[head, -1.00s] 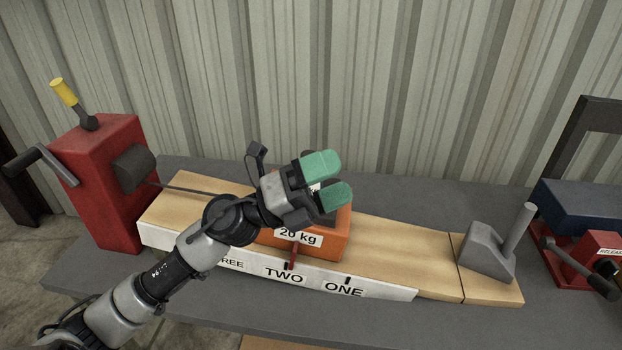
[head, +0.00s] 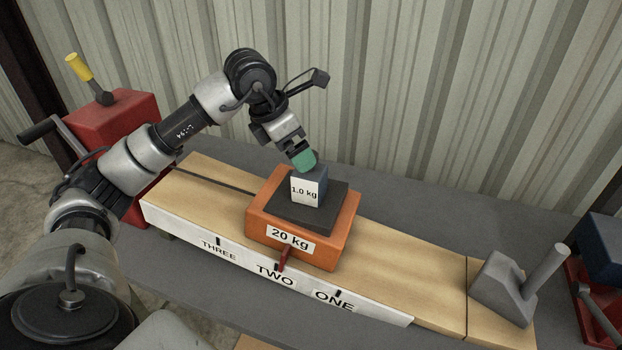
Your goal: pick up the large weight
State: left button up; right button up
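A dark block with a white label reading 1.0 kg (head: 307,189) stands on the dark top pad of an orange block labelled 20 kg (head: 257,225). The orange block sits on a wooden board near the mark TWO. My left gripper (head: 304,160) is just above and behind the 1.0 kg block, pointing down. One green fingertip shows at the block's top edge; the other finger is hidden, so I cannot tell whether it grips. My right gripper is not in view.
The wooden board (head: 400,270) carries marks THREE, TWO and ONE. A red box with a crank and yellow-handled lever (head: 107,122) stands at its left end. A grey wedge with a rod (head: 505,290) sits at the right. A corrugated wall (head: 440,100) rises behind.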

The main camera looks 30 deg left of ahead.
aim_at(310, 176)
pick_arm(q)
jog(key=shift+w+d+f, duration=0.35)
jog(key=shift+w+f, duration=0.15)
jog(key=shift+f, duration=0.2)
jog(key=p+x, duration=0.1)
jog(key=x, duration=0.3)
jog(key=shift+w+d+f+p, duration=0.1)
jog(key=shift+d+f+p, duration=0.05)
jog(key=shift+p, duration=0.15)
jog(key=shift+w+d+f, duration=0.1)
jog(key=shift+w+f, duration=0.05)
jog(key=shift+f, duration=0.15)
jog(key=shift+r, duration=0.1)
jog(key=c, duration=1.1)
jog(key=shift+c, duration=0.6)
jog(key=shift+r, duration=0.25)
